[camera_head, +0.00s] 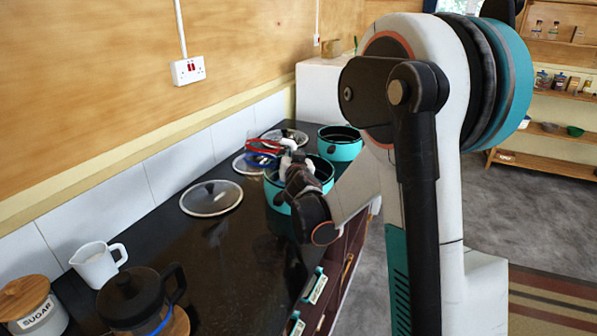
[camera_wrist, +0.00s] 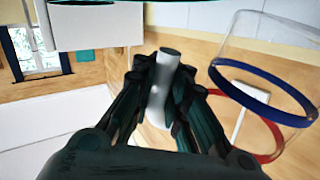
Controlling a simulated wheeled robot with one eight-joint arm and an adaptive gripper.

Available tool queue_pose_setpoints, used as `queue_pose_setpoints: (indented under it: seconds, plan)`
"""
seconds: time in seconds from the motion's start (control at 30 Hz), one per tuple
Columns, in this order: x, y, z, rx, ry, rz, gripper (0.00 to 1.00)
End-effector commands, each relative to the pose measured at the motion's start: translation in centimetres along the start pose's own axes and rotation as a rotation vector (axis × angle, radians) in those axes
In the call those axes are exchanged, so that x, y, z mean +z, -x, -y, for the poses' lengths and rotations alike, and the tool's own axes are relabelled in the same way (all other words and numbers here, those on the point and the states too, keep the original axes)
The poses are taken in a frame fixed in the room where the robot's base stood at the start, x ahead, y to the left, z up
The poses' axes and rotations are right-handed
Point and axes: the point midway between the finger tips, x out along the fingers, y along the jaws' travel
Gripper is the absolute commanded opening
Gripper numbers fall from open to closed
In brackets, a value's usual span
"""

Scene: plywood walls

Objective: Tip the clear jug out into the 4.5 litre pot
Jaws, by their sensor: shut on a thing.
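The clear jug (camera_head: 262,148) has a blue band and a red band. It is tilted over to the left of my gripper in the head view, at the left rim of the nearer teal pot (camera_head: 276,196). In the wrist view the jug (camera_wrist: 268,98) is at the right. My gripper (camera_wrist: 163,90) is shut on its pale grey handle (camera_wrist: 165,75). In the head view my gripper (camera_head: 292,160) is above the nearer pot and hides part of its opening. A second, smaller-looking teal pot (camera_head: 340,150) stands behind. No litre marking is readable. I cannot see the jug's contents.
A glass lid (camera_head: 211,198) lies on the dark counter (camera_head: 185,255), with more lids behind. A white jug (camera_head: 96,265), sugar jar (camera_head: 38,310) and cafetière (camera_head: 130,300) stand at the front left. The tiled wall (camera_head: 95,200) runs along the left.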

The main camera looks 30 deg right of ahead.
Motion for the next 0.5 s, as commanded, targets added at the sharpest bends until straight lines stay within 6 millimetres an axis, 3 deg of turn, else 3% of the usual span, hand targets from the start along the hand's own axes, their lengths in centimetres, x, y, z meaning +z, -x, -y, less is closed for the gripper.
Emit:
queue_pose_setpoints:
  seconds: [0.5]
  plan:
    - [-0.72, 0.41, 0.45, 0.01, 0.128, -0.083, 0.0]
